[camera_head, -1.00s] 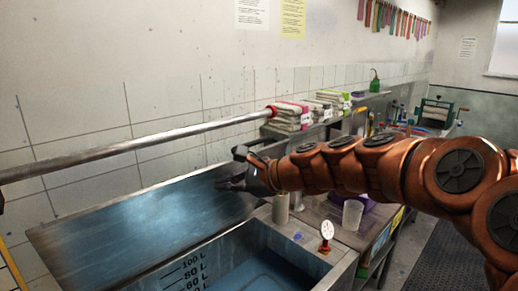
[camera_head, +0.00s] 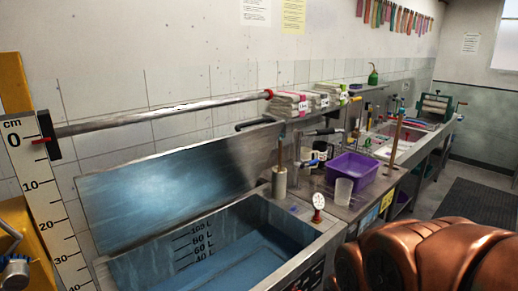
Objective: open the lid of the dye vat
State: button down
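The dye vat (camera_head: 318,242) is a steel tank at lower centre with litre marks on its inner wall. Blue liquid (camera_head: 245,262) shows inside, and the top is uncovered. The lid (camera_head: 165,185) is a broad, bluish metal panel. It stands raised along the vat's back edge, tilted toward the wall. Nothing of mine touches the lid in view. My gripper is out of view; only copper-coloured links of my arm show at lower right, apart from the lid.
A metal rail (camera_head: 170,116) runs above the lid. A white centimetre scale (camera_head: 45,205) stands at left. A dial gauge (camera_head: 318,201), a clear cup (camera_head: 343,190) and a purple basin (camera_head: 352,174) are right of the vat. Floor is clear around the dark mat (camera_head: 480,205).

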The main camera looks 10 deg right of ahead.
aim_at(125, 205)
jog(key=z, duration=0.05)
jog(key=k, duration=0.6)
jog(key=u, duration=0.85)
jog(key=i, duration=1.35)
jog(key=z, duration=0.5)
